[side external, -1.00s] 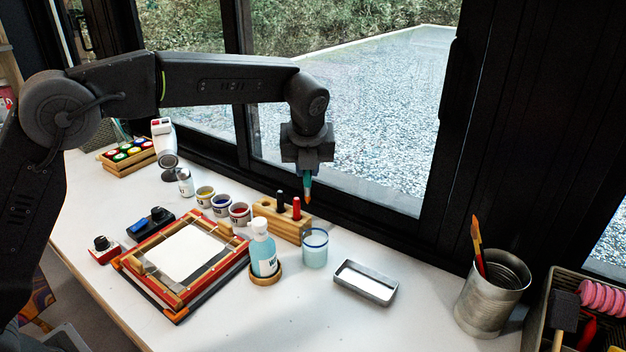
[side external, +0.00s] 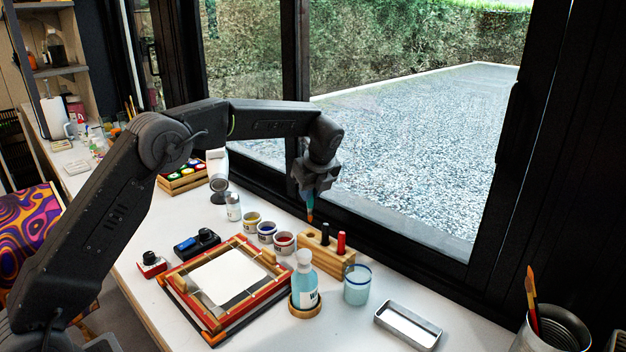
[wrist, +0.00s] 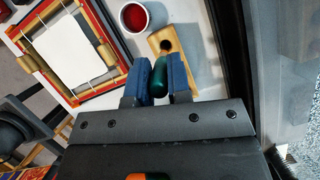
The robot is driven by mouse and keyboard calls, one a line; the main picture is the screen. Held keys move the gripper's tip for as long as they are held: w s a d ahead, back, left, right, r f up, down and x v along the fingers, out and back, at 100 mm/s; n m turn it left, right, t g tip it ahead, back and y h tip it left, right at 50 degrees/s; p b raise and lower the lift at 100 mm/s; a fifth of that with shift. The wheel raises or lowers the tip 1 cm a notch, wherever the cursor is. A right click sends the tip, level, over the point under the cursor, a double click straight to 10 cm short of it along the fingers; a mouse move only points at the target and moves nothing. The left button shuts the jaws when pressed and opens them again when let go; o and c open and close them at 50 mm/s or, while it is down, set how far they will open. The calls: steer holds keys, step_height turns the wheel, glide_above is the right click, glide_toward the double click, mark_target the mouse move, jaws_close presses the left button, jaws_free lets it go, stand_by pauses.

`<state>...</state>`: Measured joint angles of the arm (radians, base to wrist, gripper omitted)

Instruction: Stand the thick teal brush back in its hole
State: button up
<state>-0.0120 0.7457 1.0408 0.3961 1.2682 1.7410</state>
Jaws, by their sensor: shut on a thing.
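My gripper (side external: 311,191) is shut on the thick teal brush (side external: 310,204), which hangs upright with its orange-brown tip down. In the wrist view, the dark teal brush end (wrist: 159,76) sits between the blue finger pads. The wooden holder block (side external: 322,258) stands on the table below, with a black-handled tool (side external: 325,234) and a red-handled tool (side external: 341,243) upright in it. The brush is above the block's left end, apart from it. In the wrist view an empty dark hole (wrist: 166,45) shows near the block's end, just beyond the brush.
Paint pots, including a red one (side external: 284,241), stand left of the block. A teal bottle (side external: 304,282) and a glass jar (side external: 357,285) stand in front. A metal tray (side external: 408,325) is to the right. The window frame (side external: 400,235) runs close behind.

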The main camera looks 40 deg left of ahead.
mark_target(310, 215)
steer(key=shift+f, duration=2.45)
steer(key=shift+f, duration=0.35)
steer(key=shift+f, duration=0.35)
steer(key=shift+f, duration=0.5)
steer(key=shift+f, duration=0.7)
steer(key=shift+f, duration=0.3)
steer(key=o, duration=0.8)
steer(key=shift+o, duration=0.2)
